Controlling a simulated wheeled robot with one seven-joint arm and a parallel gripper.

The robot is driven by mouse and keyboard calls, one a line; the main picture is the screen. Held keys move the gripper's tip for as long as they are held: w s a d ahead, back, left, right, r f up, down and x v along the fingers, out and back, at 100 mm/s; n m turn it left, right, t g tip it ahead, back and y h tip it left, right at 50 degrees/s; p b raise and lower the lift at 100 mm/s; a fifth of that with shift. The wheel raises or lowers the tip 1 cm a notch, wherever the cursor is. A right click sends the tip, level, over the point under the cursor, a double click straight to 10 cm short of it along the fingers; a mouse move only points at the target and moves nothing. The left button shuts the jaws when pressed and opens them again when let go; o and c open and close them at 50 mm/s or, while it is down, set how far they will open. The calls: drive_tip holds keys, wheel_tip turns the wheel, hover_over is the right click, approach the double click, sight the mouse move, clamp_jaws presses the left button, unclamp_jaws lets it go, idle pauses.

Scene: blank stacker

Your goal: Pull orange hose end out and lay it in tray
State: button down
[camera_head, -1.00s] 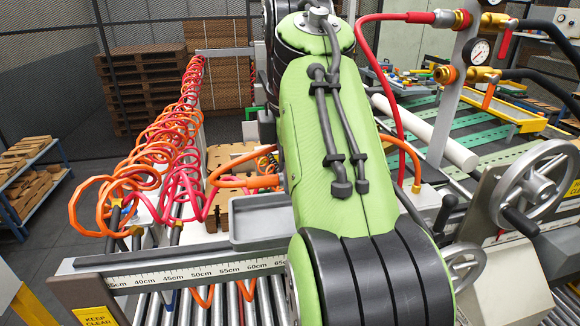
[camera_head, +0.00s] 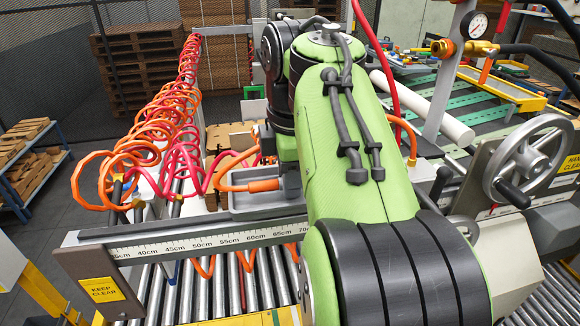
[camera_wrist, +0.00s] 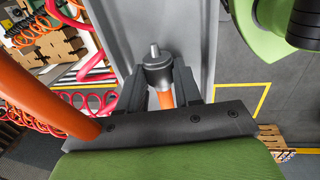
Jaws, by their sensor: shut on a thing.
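The orange hose end (camera_head: 264,185) is held by my gripper over the right part of the grey tray (camera_head: 262,210). In the wrist view my gripper (camera_wrist: 160,88) is shut around the orange hose end, with its dark collar (camera_wrist: 158,66) and metal tip pointing away from the palm. A grey surface, apparently the tray (camera_wrist: 190,30), lies behind the tip. I cannot tell whether the end touches the tray. In the head view my fingertips are mostly hidden. The orange hose (camera_wrist: 38,92) also loops close past the wrist camera.
Coiled orange and red hoses (camera_head: 150,150) hang to the left of the tray. A ruler rail (camera_head: 190,241) runs in front of the tray, above rollers. A red hose (camera_head: 378,60), a gauge (camera_head: 478,27) and a handwheel (camera_head: 530,150) stand on the right.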

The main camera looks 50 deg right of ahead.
drive_tip(key=c, duration=0.7)
unclamp_jaws()
drive_tip(key=shift+c, duration=1.3)
drive_tip(key=shift+r, duration=0.1)
drive_tip(key=shift+r, duration=4.4)
